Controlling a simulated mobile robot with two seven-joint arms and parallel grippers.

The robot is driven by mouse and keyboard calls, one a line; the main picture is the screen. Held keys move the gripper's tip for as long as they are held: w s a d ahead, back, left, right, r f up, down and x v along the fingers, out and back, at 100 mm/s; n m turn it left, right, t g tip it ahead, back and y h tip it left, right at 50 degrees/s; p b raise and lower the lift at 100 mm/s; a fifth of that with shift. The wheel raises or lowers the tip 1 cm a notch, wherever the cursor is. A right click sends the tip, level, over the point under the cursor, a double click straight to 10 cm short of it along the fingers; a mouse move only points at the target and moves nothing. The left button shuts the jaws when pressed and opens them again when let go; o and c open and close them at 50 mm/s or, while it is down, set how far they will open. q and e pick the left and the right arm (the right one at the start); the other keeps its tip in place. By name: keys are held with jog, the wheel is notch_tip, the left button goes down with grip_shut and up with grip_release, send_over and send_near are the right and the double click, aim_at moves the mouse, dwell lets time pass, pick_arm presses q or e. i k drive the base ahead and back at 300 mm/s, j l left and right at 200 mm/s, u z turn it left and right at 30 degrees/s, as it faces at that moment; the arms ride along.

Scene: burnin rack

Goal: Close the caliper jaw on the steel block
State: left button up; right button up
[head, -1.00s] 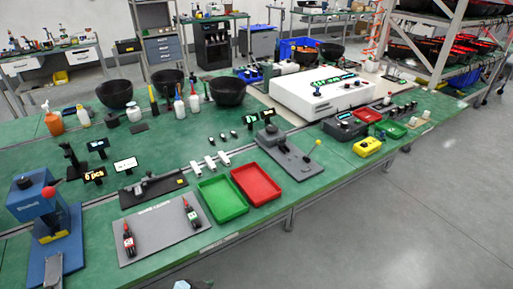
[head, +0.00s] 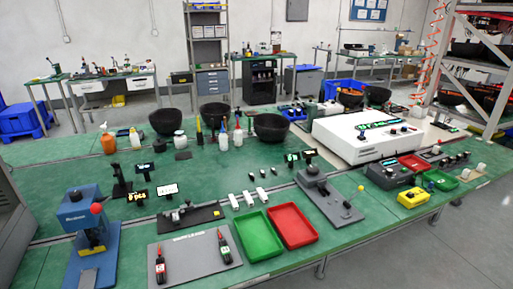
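A dark flat base with a grey metal slide device on it (head: 190,218) lies on the green bench, left of the green tray. It looks like the caliper, but it is small in the head view. I cannot clearly make out the steel block or the jaw gap. Neither of my grippers shows in the head view.
A blue press (head: 85,230) stands at the left front. Green (head: 259,236) and red (head: 293,226) trays and a grey lever fixture (head: 325,190) stand to the right. Black bowls stand behind.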

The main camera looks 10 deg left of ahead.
aim_at(188, 205)
jog(key=i+j+u, duration=0.15)
jog(key=u, duration=0.2)
jog(key=i+u, duration=0.2)
jog(key=u, duration=0.15)
jog(key=i+j+u, duration=0.1)
jog(key=u, duration=0.25)
jog(key=i, duration=0.1)
